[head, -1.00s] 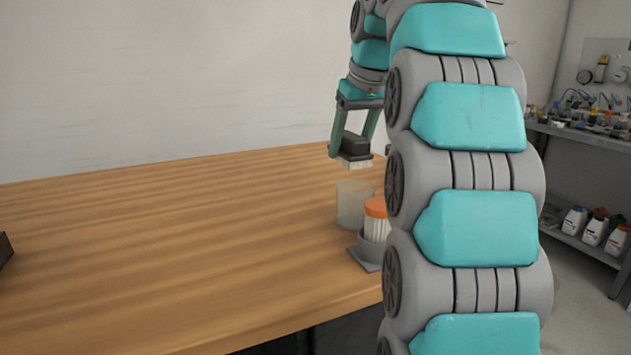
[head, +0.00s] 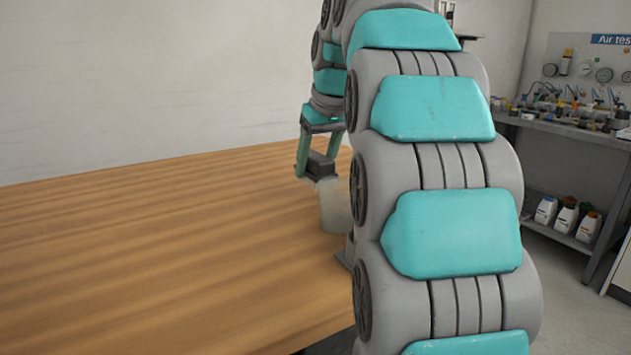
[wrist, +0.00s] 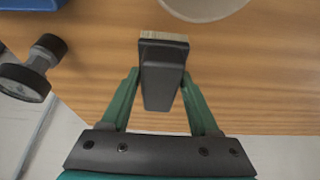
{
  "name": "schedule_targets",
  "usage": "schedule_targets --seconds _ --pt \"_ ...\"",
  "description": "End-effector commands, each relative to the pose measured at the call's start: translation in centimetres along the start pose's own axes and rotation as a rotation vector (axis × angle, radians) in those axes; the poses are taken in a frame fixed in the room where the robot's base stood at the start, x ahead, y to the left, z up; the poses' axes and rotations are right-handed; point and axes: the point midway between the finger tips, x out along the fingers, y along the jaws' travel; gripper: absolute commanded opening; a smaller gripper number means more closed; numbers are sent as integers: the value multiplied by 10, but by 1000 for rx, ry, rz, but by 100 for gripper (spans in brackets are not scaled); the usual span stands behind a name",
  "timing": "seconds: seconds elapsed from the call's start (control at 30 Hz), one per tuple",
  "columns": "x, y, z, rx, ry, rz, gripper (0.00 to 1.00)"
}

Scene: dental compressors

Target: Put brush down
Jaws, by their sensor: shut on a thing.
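My gripper (wrist: 155,95) is shut on the brush (wrist: 163,75), a dark block with a pale bristle strip at its far end. In the head view the brush (head: 321,164) hangs between the green fingers, close to a translucent pale container (head: 335,206) on the wooden table (head: 150,235). My arm covers part of that container. In the wrist view the brush is over the wood near the table's edge, and a pale round rim shows at the top. I cannot tell whether the brush touches anything below it.
In the wrist view a dark round-ended object (wrist: 25,80) and a blue item (wrist: 32,55) lie at the left. The table's left part is clear in the head view. A shelf (head: 575,135) with small parts and bottles stands at the right.

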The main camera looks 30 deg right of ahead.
Motion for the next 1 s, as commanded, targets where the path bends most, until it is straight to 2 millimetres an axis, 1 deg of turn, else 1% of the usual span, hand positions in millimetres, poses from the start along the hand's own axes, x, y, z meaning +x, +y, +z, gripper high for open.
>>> schedule_targets --seconds 0.17,0.4,0.5,0.87,0.9,1.0 --pt "6 0 2 0 2 1 17" --pt "28 0 12 1 1 2 17" --pt "33 0 14 0 0 2 17" --pt "37 0 15 -1 2 1 17" --pt "37 0 15 0 2 1 63" --pt "36 0 15 0 2 2 74"
